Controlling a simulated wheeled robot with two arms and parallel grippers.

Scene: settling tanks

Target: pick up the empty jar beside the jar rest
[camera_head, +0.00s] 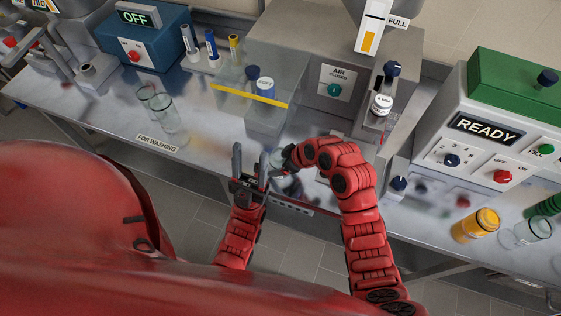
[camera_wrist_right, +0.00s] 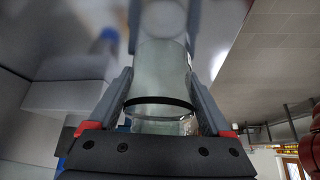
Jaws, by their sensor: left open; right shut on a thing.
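A clear glass jar (camera_wrist_right: 160,85) stands between the two grey fingers of my right gripper (camera_wrist_right: 163,75) in the right wrist view, and they are shut on it. It looks empty, with a dark band near its rim. In the head view my right gripper (camera_head: 284,160) holds the jar (camera_head: 274,161) near the bench's front edge, partly hidden by the arm. My left gripper (camera_head: 251,160) is open and empty, just left of the jar, fingers pointing up. I cannot tell which fixture is the jar rest.
Two clear glasses (camera_head: 160,108) stand behind the "FOR WASHING" label (camera_head: 157,143). A clear-shielded fixture (camera_head: 250,92) and the grey AIR machine (camera_head: 340,85) stand behind the grippers. A labelled white-capped jar (camera_head: 381,104) sits at the AIR machine's right. A yellow jar (camera_head: 476,225) stands farther right.

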